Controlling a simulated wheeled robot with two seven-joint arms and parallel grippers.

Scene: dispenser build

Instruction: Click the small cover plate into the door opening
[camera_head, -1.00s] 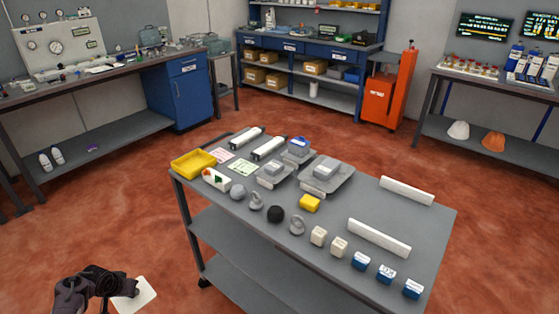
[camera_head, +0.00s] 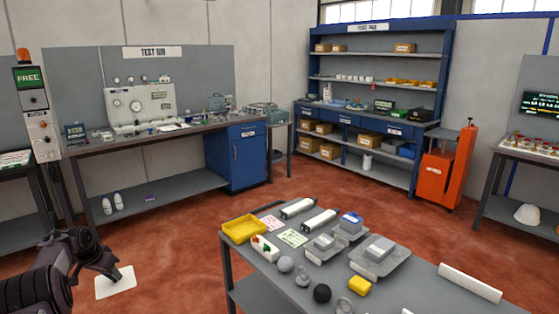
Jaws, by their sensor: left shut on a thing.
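My left gripper (camera_head: 108,268) is at the lower left, in front of the robot and above the red floor. It is shut on a flat white plate (camera_head: 116,284), likely the small cover plate, held by its upper edge. The plate is clear of any surface. I cannot pick out a door opening in this view. My right gripper does not show.
A grey cart (camera_head: 262,293) stands at lower right with a yellow tray (camera_head: 243,228), scales and several small parts. Behind are the test rig bench (camera_head: 150,150), a blue shelf rack (camera_head: 370,50) and an orange cabinet (camera_head: 447,178). Red floor lies open between.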

